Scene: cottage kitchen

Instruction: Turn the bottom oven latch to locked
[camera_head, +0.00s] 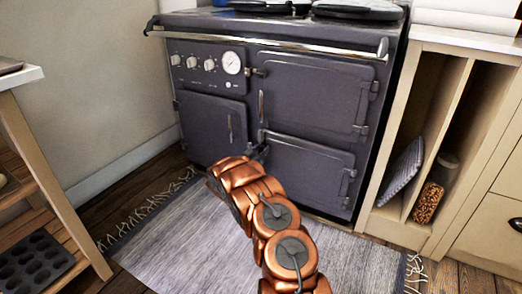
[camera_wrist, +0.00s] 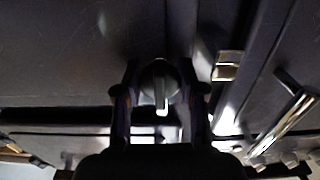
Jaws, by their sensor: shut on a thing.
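The dark grey range cooker (camera_head: 215,50) stands against the wall. Its bottom right oven door (camera_head: 308,172) looks closed. My gripper (camera_head: 260,153) is at that door's upper left edge, where the bottom latch is; the latch is mostly hidden in the head view. In the wrist view the latch (camera_wrist: 161,90) shows as a rounded metal piece with a bright narrow tab. My gripper's two fingers (camera_wrist: 160,103) are on either side of it, shut on it. I cannot tell from these frames whether the latch is locked.
The upper right oven door (camera_head: 315,92) has its own latch (camera_head: 257,72) above my gripper. A chrome rail (camera_head: 270,43) crosses the front. A rug (camera_head: 180,245) covers the floor. An open-shelved cabinet (camera_head: 398,140) stands at right, a wooden shelf unit (camera_head: 50,185) at left.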

